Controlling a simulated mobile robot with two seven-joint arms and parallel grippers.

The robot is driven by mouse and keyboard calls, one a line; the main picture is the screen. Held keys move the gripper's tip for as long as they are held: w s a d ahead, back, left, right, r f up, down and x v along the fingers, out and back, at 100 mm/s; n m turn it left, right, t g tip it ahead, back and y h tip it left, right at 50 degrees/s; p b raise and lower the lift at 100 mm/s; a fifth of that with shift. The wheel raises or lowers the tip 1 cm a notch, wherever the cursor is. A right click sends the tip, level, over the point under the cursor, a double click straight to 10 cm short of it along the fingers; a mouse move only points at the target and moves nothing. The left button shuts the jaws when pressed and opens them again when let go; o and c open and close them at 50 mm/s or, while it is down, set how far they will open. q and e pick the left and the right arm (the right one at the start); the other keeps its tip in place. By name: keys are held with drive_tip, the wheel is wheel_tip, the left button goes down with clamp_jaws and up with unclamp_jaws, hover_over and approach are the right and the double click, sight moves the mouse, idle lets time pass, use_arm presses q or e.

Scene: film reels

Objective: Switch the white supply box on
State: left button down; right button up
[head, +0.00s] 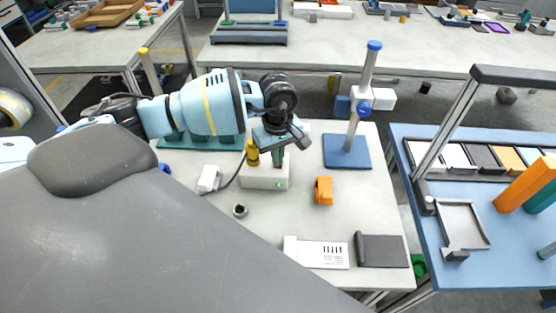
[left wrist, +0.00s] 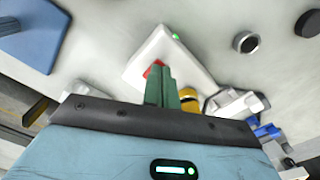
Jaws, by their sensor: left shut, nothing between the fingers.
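The white supply box (head: 256,184) stands on the near table below my left gripper, with a black cable at its left. A small green light glows on it, and it also shows in the left wrist view (left wrist: 190,58). A red switch (left wrist: 153,70) on the box is partly hidden by my left gripper's green fingers. My left gripper (head: 278,162) is shut and empty, its fingertips (left wrist: 158,72) pointing down at the switch; I cannot tell whether they touch it. A yellow cylinder (head: 252,153) is beside the fingers. My right gripper is not in view.
An orange part (head: 323,190) lies right of the box, and a blue-based stand (head: 347,152) rises behind it. A white plug-like block (head: 208,179) and a small dark ring (head: 240,211) lie left. A white panel (head: 318,253) and dark tray (head: 382,251) lie in front.

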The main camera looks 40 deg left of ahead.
use_arm(q)
drive_tip(key=shift+r+p, duration=0.55)
drive_tip(key=shift+r, duration=1.2)
wheel_tip(320, 180, up, 4)
drive_tip(key=shift+f+p, duration=0.2)
drive_tip(key=shift+p, duration=0.35)
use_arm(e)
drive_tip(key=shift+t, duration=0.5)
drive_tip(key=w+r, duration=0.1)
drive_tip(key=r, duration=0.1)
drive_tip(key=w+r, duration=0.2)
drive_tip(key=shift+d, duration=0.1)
